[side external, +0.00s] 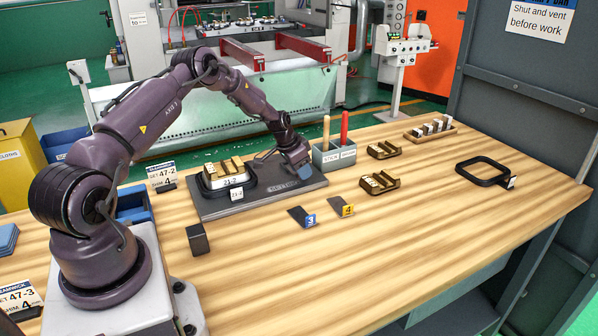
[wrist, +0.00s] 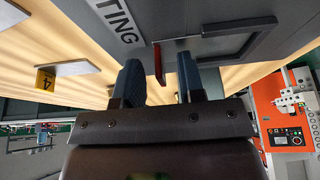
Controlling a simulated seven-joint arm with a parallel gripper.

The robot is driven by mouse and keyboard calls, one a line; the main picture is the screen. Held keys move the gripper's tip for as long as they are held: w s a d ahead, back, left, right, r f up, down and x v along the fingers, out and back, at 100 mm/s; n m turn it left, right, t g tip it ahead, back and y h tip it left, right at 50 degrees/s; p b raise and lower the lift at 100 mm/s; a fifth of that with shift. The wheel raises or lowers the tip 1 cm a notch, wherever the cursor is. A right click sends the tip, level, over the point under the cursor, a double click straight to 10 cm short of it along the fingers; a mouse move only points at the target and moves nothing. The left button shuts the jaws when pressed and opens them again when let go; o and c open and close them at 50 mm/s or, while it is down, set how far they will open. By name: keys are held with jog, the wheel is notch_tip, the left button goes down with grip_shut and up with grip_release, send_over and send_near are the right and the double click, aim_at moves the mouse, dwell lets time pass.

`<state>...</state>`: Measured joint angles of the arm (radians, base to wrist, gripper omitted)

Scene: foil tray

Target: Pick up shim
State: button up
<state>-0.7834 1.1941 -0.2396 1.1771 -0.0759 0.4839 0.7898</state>
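Two flat dark plates that look like shims lie on the wooden table in the side view, one (side external: 298,214) by a blue tag "3" and one (side external: 334,210) by a yellow tag "4". The tag-4 plate (wrist: 78,68) also shows in the wrist view, left of the fingers. My gripper (side external: 305,172) is low over the right end of the dark setting plate (side external: 225,206), apart from both plates. In the wrist view its two blue fingers (wrist: 161,82) are apart. A thin red piece (wrist: 158,62) appears between or beyond them; I cannot tell whether it is between them.
A block with brass bars (side external: 222,172) sits in a black frame on the setting plate. A grey holder (side external: 333,157) has upright red and wooden handles. Brass pieces (side external: 380,183), a black ring (side external: 484,172) and a dark block (side external: 198,240) stand around.

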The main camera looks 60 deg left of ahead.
grip_shut()
jog(key=shift+r, duration=0.2)
jog(key=shift+r, duration=0.25)
notch_tip(320, 180, up, 2)
jog(key=shift+a+r, duration=0.1)
jog(key=shift+r, duration=0.1)
jog(key=s+d+r, duration=0.8)
jog(key=s+r, duration=0.2)
jog(key=s, duration=0.2)
notch_tip(320, 180, up, 7)
jog(key=shift+w, duration=0.15)
dwell(0.6)
